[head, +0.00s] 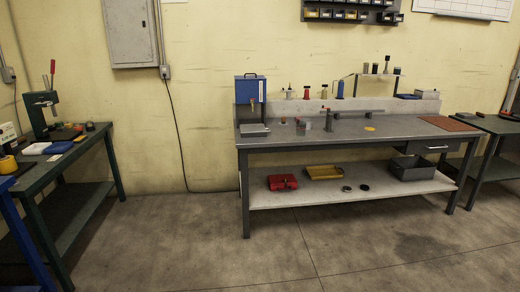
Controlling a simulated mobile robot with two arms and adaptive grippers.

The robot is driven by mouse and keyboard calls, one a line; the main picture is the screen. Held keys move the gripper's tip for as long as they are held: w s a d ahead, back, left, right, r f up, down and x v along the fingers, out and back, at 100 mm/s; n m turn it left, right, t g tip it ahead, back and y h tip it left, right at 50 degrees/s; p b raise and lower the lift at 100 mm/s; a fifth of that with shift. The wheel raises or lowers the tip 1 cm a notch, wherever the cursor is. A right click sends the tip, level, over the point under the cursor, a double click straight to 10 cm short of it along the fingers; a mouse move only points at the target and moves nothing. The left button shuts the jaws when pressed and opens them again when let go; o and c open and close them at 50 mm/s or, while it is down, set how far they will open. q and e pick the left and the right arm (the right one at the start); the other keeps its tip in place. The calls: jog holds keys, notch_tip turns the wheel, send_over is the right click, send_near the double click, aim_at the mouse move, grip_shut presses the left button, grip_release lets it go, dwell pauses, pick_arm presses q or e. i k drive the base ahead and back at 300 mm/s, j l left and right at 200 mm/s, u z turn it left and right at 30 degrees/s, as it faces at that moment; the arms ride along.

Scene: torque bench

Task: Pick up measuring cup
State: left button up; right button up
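I cannot pick out the measuring cup with certainty at this distance. A small grey upright vessel (328,121) and a small brownish cup-like item (301,127) stand on the grey workbench (400,128), left of its middle. Either could be a cup, but they are too small to tell. A flat yellow disc (370,129) lies to their right. Neither of my grippers is in view.
A blue device (250,90) stands at the bench's left end. The lower shelf holds a red case (283,182), a yellow tray (324,172) and a grey bin (411,168). A green side table (75,152) stands left. The floor in front is clear.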

aim_at(301, 126)
jog(key=i+l+z, duration=0.15)
jog(key=i+z, duration=0.15)
jog(key=i, duration=0.35)
jog(key=i+z, duration=0.35)
jog(key=i, duration=0.3)
jog(key=i+j+z, duration=0.3)
jog(key=i, duration=0.3)
jog(key=l, duration=0.1)
